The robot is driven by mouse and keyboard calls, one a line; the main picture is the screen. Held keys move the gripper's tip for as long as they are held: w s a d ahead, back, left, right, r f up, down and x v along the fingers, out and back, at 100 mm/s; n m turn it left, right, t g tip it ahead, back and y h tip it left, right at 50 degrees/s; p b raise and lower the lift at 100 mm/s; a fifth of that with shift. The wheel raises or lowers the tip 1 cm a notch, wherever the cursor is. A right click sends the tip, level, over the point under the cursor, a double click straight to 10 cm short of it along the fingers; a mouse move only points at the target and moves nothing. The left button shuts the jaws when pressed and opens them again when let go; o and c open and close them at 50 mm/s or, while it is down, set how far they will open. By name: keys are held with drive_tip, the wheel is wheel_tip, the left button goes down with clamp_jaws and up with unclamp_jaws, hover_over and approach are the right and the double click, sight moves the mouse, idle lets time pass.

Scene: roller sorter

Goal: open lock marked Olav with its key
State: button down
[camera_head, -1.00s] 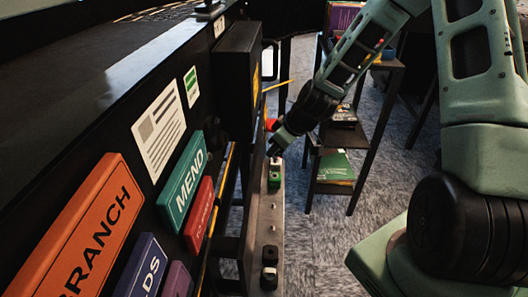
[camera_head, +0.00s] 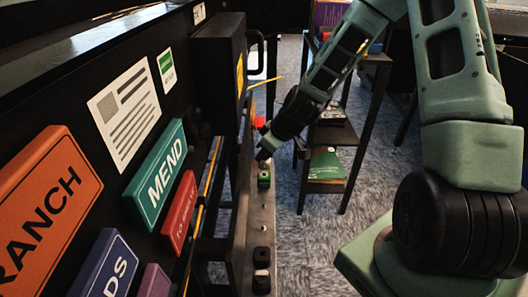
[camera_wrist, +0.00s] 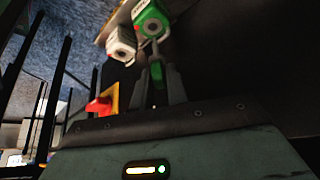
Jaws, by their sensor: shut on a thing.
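A green lock (camera_wrist: 150,24) with a round keyhole face is just beyond my fingertips in the wrist view. The same green lock (camera_head: 264,179) sits on the grey rail in the head view. A white lock (camera_wrist: 121,44) is beside it on the left. No name can be read on either lock. My gripper (camera_wrist: 157,78) is shut on a small dark thing, seemingly a key (camera_wrist: 157,70), pointing toward the green lock. I cannot tell whether its tip touches the keyhole. In the head view my gripper (camera_head: 262,153) is low beside the green lock.
Dark locks (camera_head: 262,256) stand nearer on the rail (camera_head: 258,215). A black panel carries an orange sign (camera_head: 40,205), a teal MEND sign (camera_head: 160,178) and a black box (camera_head: 218,75). A red-yellow part (camera_wrist: 104,101) is close left of my fingers. A shelf (camera_head: 330,185) stands right.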

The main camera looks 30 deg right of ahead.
sight(264, 164)
drive_tip(key=shift+f+b, duration=1.95)
drive_tip(key=shift+f, duration=0.4)
drive_tip(key=shift+d+r+n+y+p, duration=0.1)
drive_tip(key=shift+r+n+y+p, duration=0.2)
drive_tip(key=shift+n+p, duration=0.3)
drive_tip(key=n+g+y+p, duration=0.1)
drive_tip(key=n, duration=0.2)
drive_tip(key=n+g+y+p, duration=0.1)
drive_tip(key=n+g+p, duration=0.1)
drive_tip(key=n, duration=0.2)
drive_tip(key=shift+n, duration=0.4)
drive_tip(key=shift+f+n+g+y+p, duration=0.1)
drive_tip(key=shift+n+g+y+p, duration=0.3)
drive_tip(key=shift+n+g+p, duration=0.9)
drive_tip(key=shift+n+b, duration=0.4)
drive_tip(key=shift+b, duration=0.2)
drive_tip(key=shift+r+p, duration=2.25)
drive_tip(key=shift+r, duration=0.25)
